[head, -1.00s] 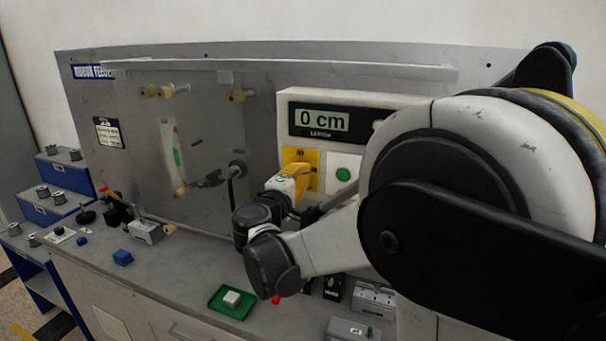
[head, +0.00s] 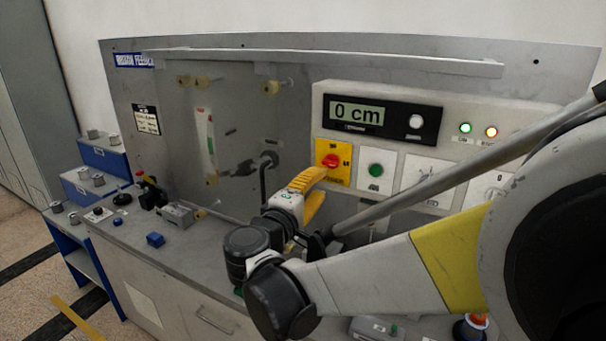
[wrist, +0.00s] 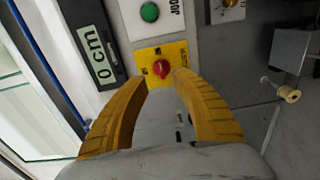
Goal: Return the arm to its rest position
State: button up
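My gripper (head: 311,193) is in front of the grey machine panel (head: 200,100), below and left of the red rotary switch (head: 331,160) on its yellow plate. In the wrist view my gripper (wrist: 160,82) has its two yellow fingers spread apart with nothing between them. The red switch (wrist: 161,68) shows beyond the gap, apart from the fingers. My arm reaches in from the right of the head view.
A display (head: 358,112) reads 0 cm, with a green button (head: 375,170) below it. Blue stepped racks (head: 103,158) with spools stand at the left.

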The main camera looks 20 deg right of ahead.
jog(key=shift+s+a, duration=0.4)
jog(key=shift+a, duration=0.15)
jog(key=s+f+m+g+y+b, duration=0.35)
jog(key=s+f+y, duration=0.35)
jog(key=s+f, duration=0.55)
jog(key=s+a+f+m+y, duration=0.2)
jog(key=s+a+f+y, duration=0.1)
jog(key=a, duration=0.2)
jog(key=s+a+f+m+y+b, duration=0.1)
jog(key=s+a+f+m+y, duration=0.1)
jog(key=a+f+y, duration=0.1)
jog(key=shift+s+a+f+y, duration=0.2)
jog(key=shift+s+a+y, duration=0.2)
jog(key=shift+a+y, duration=0.35)
jog(key=shift+a, duration=0.1)
jog(key=shift+c, duration=0.5)
